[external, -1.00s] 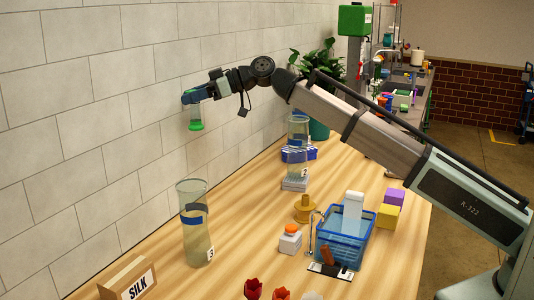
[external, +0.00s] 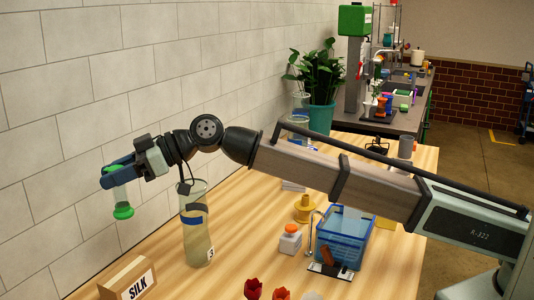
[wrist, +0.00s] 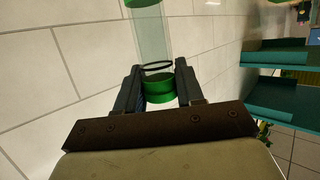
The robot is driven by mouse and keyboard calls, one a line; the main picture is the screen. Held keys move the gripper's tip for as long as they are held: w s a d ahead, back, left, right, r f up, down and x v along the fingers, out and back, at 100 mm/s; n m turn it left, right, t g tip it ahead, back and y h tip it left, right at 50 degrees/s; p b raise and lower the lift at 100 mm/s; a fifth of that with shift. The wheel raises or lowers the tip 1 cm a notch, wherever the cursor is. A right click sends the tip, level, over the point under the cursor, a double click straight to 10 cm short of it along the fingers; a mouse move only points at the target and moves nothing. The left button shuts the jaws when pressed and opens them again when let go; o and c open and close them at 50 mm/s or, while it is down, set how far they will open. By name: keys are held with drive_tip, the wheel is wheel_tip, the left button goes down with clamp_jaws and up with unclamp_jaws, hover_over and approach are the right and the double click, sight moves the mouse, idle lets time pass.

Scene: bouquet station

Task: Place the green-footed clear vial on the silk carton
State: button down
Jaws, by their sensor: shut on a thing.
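The green-footed clear vial (external: 121,198) hangs upright in my gripper (external: 117,175), its green foot downward, high above the table. In the wrist view my gripper (wrist: 160,88) is shut on the vial (wrist: 152,35) near a green end, with one finger on each side. The silk carton (external: 128,278) is a brown cardboard box with a white SILK label at the table's front left corner. The vial is above the carton and slightly left of it in the external view, clearly apart from it.
A tall glass cylinder (external: 196,230) labelled 3 stands right of the carton, below my wrist. A blue basket (external: 343,242), a white bottle with an orange cap (external: 290,239) and a yellow spool (external: 305,209) stand farther right. Red flowers (external: 253,289) are at the front edge.

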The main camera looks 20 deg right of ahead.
drive_tip(key=shift+s+a+f, duration=0.3)
drive_tip(key=shift+s+f, duration=0.35)
drive_tip(key=shift+f, duration=1.25)
drive_tip(key=shift+s+a+f, duration=0.25)
drive_tip(key=shift+s+f, duration=0.4)
drive_tip(key=shift+f, duration=1.2)
drive_tip(key=shift+s+a+f, duration=0.3)
drive_tip(key=shift+s+f, duration=0.35)
drive_tip(key=shift+f, duration=1.25)
drive_tip(key=shift+f, duration=0.15)
drive_tip(key=c, duration=0.7)
unclamp_jaws()
